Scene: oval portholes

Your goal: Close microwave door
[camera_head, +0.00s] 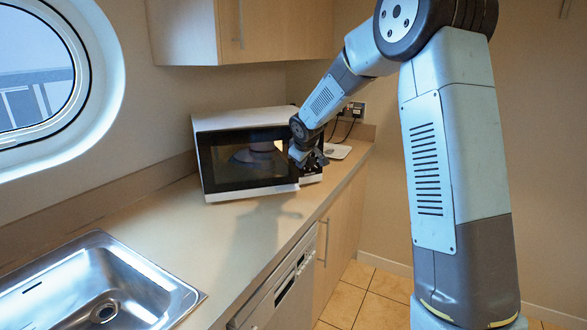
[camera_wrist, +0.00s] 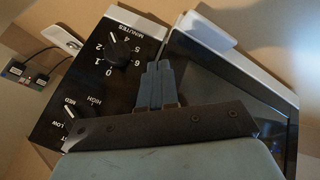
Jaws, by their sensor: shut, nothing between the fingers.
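The white microwave (camera_head: 235,121) stands on the counter. Its dark door (camera_head: 222,165) faces the room and covers the front left of the control panel. The door lies close to the body, but its lower right corner stands slightly proud of the panel; I cannot tell whether it is latched. My gripper (camera_head: 312,161) is in front of the door's right edge and the panel. In the wrist view my gripper (camera_wrist: 158,72) is shut and empty, its fingers together near the seam between the control panel (camera_wrist: 92,75) and the door (camera_wrist: 190,65). Contact is unclear.
A steel sink (camera_head: 95,285) is set in the near end of the counter (camera_head: 205,235). Clear counter lies between sink and microwave. A wall cupboard (camera_head: 270,30) hangs above. Plugs and cables (camera_head: 352,112) are behind at the right, beside a white board (camera_head: 337,151).

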